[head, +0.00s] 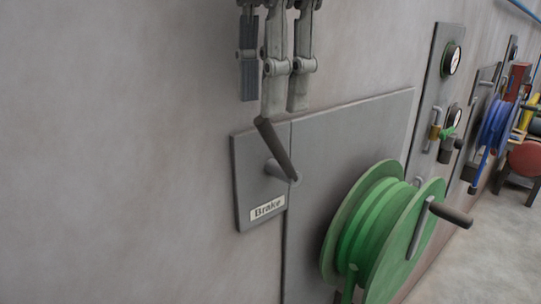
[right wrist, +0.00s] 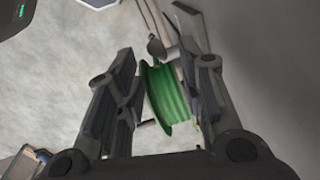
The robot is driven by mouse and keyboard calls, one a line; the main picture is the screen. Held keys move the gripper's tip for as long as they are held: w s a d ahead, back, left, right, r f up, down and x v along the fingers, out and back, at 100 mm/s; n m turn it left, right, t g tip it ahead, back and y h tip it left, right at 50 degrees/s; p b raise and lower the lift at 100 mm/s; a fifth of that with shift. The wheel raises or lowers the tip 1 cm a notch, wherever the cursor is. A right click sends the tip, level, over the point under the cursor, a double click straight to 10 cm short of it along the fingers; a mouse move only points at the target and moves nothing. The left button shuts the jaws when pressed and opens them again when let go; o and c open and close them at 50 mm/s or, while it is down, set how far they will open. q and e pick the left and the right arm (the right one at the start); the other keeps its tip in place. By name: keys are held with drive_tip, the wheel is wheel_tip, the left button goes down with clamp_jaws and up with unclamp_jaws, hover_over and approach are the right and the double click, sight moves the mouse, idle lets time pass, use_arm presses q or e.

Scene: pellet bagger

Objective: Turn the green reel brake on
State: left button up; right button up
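The brake lever (head: 275,148) is a dark handle on a grey hub, mounted on a grey plate (head: 250,185) with a "Brake" label (head: 268,208). It tilts, its upper end leaning left. The green reel (head: 355,225) is to the right of the plate and also shows between my fingers in the right wrist view (right wrist: 167,95). My right gripper (head: 273,103) points down from the top edge, just above the lever's upper end. Its fingers are apart with nothing held (right wrist: 165,100). I cannot tell whether a finger touches the lever. My left gripper is not in view.
A grey wall panel (head: 335,130) backs the reel. The reel's crank handle (head: 450,213) sticks out to the right. Further along the wall are a gauge panel (head: 440,75) and a blue reel (head: 494,125).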

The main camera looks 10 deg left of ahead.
sight(269, 163)
drive_tip(key=f, duration=1)
drive_tip(key=shift+w+a, duration=0.25)
clamp_jaws()
